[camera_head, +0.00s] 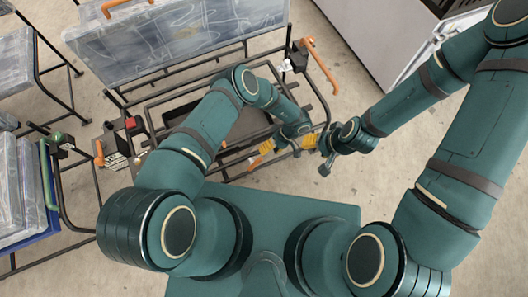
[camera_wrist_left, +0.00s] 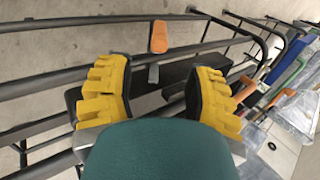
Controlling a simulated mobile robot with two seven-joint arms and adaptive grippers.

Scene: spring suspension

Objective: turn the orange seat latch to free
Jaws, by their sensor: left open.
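The orange seat latch (camera_wrist_left: 158,37) shows in the left wrist view as an orange tab on a short grey stem, upright in the picture, beside dark frame tubes. In the head view a small orange piece (camera_head: 254,160) shows beside a yellow finger; I take it to be the same latch. My left gripper (camera_wrist_left: 160,95) is open, its two yellow fingers apart, with the latch beyond the gap and nothing between them. It also shows in the head view (camera_head: 287,144), low over the frame's near side. My right gripper (camera_head: 325,164) is a small dark shape to its right; its jaw state is unclear.
A dark tube frame (camera_head: 150,100) surrounds the work area. A large orange lever (camera_head: 321,66) stands at its right, and a red block (camera_head: 131,124) at its left. A clear-sided bin (camera_head: 180,40) stands behind; more bins (camera_head: 20,185) stand left.

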